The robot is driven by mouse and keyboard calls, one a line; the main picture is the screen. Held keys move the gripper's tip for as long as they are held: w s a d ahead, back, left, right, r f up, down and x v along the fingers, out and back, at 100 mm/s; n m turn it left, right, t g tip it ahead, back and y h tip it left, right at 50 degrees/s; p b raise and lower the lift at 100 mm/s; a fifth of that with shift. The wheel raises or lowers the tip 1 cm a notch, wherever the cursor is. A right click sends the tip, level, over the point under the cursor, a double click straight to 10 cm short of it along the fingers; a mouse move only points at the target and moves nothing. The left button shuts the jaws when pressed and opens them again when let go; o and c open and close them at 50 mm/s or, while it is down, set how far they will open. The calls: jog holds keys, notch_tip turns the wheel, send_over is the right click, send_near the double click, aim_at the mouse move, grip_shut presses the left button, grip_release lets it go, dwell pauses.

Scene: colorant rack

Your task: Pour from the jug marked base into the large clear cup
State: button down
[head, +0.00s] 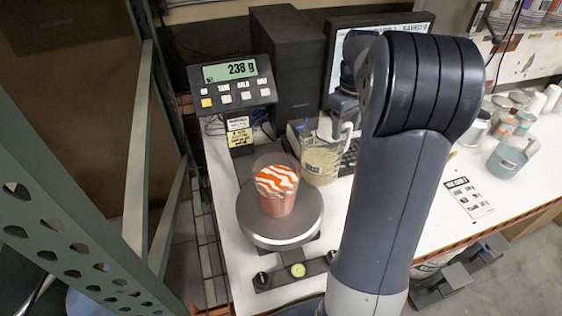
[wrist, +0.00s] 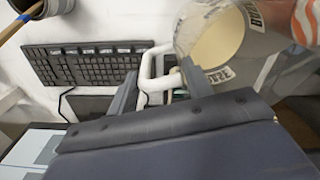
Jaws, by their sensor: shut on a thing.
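The jug marked base (head: 320,160) is clear, with a cream liquid inside, and sits just behind and right of the large clear cup (head: 279,190). The cup stands on the round scale plate (head: 283,238) and shows red-orange colour with white wavy stripes. My gripper (wrist: 160,82) is shut on the jug's white handle in the wrist view, where the jug body (wrist: 215,42) is at the top right. The cup's striped part (wrist: 307,20) shows at the wrist view's right edge. I cannot tell whether the jug touches the table.
The scale display (head: 230,80) reads 238 g. A keyboard (wrist: 85,65), a monitor (head: 355,45) and a dark speaker-like box (head: 297,70) stand behind. Another jug (head: 508,160) and several containers are at the right. A green metal frame (head: 70,190) borders the left.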

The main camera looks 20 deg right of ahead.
jog(key=shift+d+r, duration=0.1)
jog(key=shift+r, duration=2.3)
jog(key=shift+f, duration=0.1)
dwell(0.5)
